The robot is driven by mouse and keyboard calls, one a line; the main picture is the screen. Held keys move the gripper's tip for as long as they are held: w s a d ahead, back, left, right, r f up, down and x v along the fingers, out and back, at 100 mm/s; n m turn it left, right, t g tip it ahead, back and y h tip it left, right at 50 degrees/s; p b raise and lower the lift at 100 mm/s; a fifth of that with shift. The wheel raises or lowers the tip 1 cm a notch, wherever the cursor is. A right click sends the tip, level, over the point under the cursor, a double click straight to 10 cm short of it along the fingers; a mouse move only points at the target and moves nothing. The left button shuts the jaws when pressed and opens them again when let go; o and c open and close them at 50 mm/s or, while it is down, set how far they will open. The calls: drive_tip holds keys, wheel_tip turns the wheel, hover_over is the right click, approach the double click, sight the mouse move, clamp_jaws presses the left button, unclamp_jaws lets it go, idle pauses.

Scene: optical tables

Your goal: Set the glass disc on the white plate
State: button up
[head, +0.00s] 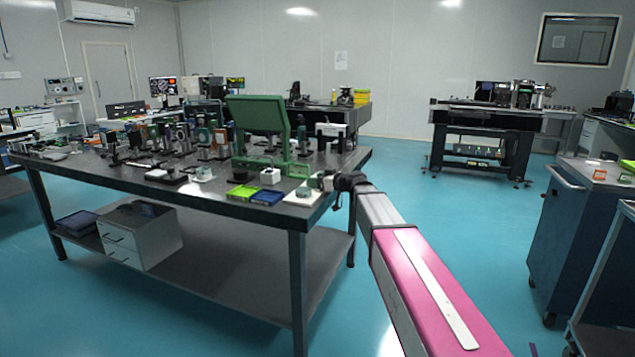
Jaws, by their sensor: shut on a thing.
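The white plate (293,201) lies flat near the right front corner of the large dark optical table. The glass disc (303,191) is a small grey-green round piece at the plate, in front of my gripper. My gripper (312,184) reaches in from the right, low over the table corner, and is shut on the disc. The disc is over the plate in the picture; at this size I cannot tell whether it touches it. The fingertips are small and partly hidden.
Left of the plate lie a blue box (268,197), a green box (241,191) and a white block (270,175). A green frame with a tilted panel (258,113) stands behind. Several optical mounts crowd the rest of the table (110,176).

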drive_tip(key=shift+f, duration=0.1)
drive_tip(key=o, duration=1.1)
drive_tip(key=v, duration=1.2)
drive_tip(key=s+d+f+m+g+h, duration=0.25)
drive_tip(key=s+f, duration=0.35)
drive_tip(key=f, duration=0.4)
drive_tip(key=s+d+f+m+g+h, duration=0.1)
drive_tip(key=s+f+m+g+h, duration=0.15)
drive_tip(key=s+f, duration=0.45)
drive_tip(key=s+d+f+m+g+h, duration=0.2)
drive_tip(key=s+d+f+m+h, duration=0.1)
drive_tip(key=s+f, duration=0.4)
drive_tip(key=s+d+f+m+g+h, duration=0.1)
drive_tip(key=s+d+f+m+h, duration=0.2)
drive_tip(key=s+d+f+h, duration=0.2)
wheel_tip(320, 180, down, 5)
drive_tip(key=shift+s+d+r+g+h, duration=0.2)
drive_tip(key=shift+s+d+g+h, duration=0.15)
drive_tip(key=shift+s+d, duration=0.75)
